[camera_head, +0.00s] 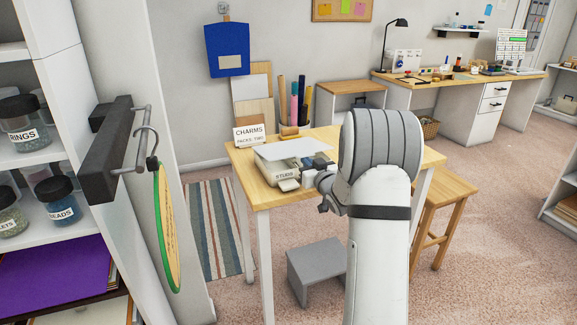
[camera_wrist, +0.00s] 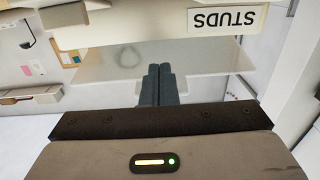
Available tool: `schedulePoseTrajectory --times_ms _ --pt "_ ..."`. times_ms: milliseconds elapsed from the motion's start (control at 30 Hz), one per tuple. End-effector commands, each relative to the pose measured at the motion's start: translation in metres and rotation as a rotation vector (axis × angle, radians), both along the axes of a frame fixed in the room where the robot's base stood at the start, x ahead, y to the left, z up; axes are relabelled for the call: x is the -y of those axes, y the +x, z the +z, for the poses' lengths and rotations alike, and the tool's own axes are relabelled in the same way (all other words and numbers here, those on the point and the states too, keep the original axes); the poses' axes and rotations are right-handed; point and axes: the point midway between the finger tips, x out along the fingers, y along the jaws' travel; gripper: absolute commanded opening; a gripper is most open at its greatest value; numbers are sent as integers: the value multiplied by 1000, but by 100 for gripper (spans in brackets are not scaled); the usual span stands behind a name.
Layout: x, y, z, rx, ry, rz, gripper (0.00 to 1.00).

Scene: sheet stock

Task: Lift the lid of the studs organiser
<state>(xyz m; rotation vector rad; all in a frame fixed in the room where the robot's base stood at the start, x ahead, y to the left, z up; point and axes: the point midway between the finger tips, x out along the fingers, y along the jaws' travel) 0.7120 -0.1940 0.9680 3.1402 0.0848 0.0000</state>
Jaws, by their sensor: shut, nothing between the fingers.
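The studs organiser (camera_head: 268,170) is a low cream box on the small wooden table, with a STUDS label on its front. A pale flat lid (camera_head: 296,148) shows over its top; I cannot tell whether it rests fully on the box. In the wrist view the organiser (camera_wrist: 110,37) and its label (camera_wrist: 228,19) appear upside down at the top, with the translucent lid (camera_wrist: 118,62) below them. My gripper (camera_head: 309,168) is at the organiser's right front side. Its dark fingers (camera_wrist: 160,70) are shut together and empty, overlapping the lid's edge; contact is unclear.
A CHARMS sign (camera_head: 249,134) stands behind the organiser, near several upright rolls (camera_head: 294,105). A grey step (camera_head: 316,270) is under the table (camera_head: 263,196), and a wooden stool (camera_head: 437,200) stands at right. A rail with a green-rimmed hoop (camera_head: 160,225) is at near left.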

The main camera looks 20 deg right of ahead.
Motion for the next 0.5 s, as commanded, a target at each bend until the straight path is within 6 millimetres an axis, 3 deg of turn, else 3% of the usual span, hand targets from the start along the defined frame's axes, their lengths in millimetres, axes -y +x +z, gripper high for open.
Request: schedulePoseTrajectory --times_ms 500 --pt "-1 7 33 1 -1 1 0"
